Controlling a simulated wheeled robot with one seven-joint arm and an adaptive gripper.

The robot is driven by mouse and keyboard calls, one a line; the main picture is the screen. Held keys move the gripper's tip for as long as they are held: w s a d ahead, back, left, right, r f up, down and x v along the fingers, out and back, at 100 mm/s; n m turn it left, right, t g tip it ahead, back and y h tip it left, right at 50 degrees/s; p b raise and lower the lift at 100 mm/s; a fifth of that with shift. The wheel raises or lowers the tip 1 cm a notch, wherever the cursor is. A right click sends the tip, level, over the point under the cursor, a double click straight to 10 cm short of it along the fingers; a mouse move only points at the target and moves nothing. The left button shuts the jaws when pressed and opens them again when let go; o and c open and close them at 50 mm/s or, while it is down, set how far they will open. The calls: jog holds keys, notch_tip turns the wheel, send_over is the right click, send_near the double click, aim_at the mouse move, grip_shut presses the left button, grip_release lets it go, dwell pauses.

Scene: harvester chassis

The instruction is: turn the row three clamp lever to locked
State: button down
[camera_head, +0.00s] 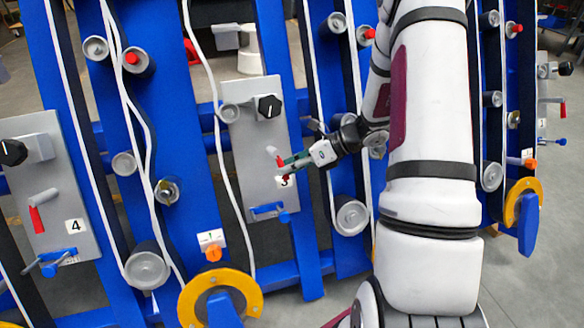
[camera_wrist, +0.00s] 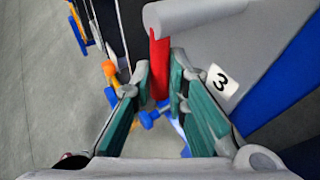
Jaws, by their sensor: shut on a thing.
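The row three panel (camera_head: 253,135) is a grey plate with a "3" label (camera_head: 284,182), also seen in the wrist view (camera_wrist: 221,82). Its red lever (camera_head: 272,151) is partly hidden by my gripper (camera_head: 284,168). In the wrist view the red lever (camera_wrist: 159,62) hangs down from a grey cylindrical hub (camera_wrist: 195,14). My gripper (camera_wrist: 160,86) has its two green-sided fingers on either side of the red lever, shut on it. The lever's lower end sits between the fingertips.
The panel also carries a black knob (camera_head: 269,106) above and a blue handle (camera_head: 268,211) below. Blue posts with belts and rollers flank it. Panel four (camera_head: 50,190) stands at left, a yellow ring (camera_head: 220,296) at lower middle. Bare floor shows in the wrist view's left.

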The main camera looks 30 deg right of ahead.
jog(key=shift+a+f+m+t+y, duration=0.2)
jog(key=shift+a+m+t+y, duration=0.2)
jog(key=shift+m+t+y, duration=0.3)
jog(key=c, duration=1.6)
grip_release()
jog(key=shift+o, duration=0.2)
jog(key=v, duration=1.1)
jog(key=shift+s+d+r, duration=0.2)
jog(key=shift+s, duration=0.2)
